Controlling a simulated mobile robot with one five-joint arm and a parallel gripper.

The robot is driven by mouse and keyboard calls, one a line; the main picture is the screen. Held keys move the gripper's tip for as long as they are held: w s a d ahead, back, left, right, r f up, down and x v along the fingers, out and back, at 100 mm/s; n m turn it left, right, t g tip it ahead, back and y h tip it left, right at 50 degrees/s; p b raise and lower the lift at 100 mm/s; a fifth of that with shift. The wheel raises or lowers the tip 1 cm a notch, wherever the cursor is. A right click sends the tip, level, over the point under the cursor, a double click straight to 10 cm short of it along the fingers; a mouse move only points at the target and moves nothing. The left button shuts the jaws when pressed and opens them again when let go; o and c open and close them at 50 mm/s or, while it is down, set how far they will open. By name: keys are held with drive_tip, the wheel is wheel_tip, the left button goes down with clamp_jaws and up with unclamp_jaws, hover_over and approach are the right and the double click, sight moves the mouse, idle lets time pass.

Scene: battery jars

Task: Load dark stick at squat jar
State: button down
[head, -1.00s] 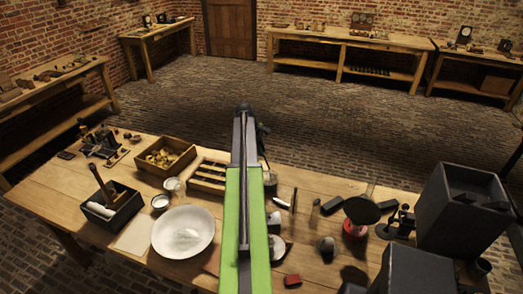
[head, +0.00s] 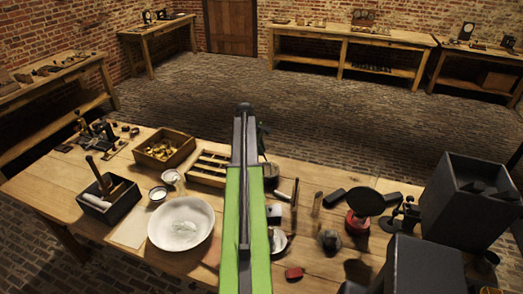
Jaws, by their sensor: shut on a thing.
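My gripper (head: 262,132) shows only in part at the far end of my green arm, which hides most of it. It is shut on a thin dark stick (head: 265,155), of which only a sliver shows to the right of the arm. A short, dark-looking round jar (head: 271,176) stands on the workbench just below it in the picture, partly behind the arm; it may be the squat jar. I cannot tell whether the stick is over, in or beside this jar.
The workbench (head: 60,190) holds a white bowl (head: 199,242), a wooden box of brass pieces (head: 188,146), a slatted rack (head: 208,167) and a black box with tools (head: 120,208). Upright pieces (head: 317,205), a round black-topped stand (head: 366,203) and a large dark bin (head: 445,205) crowd the right.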

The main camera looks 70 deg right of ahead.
drive_tip(key=shift+f+b, duration=0.6)
drive_tip(key=shift+b, duration=0.05)
idle(1.4)
drive_tip(key=shift+r, duration=0.15)
wheel_tip(320, 180, up, 7)
drive_tip(key=p, duration=0.7)
drive_tip(key=shift+f, duration=0.2)
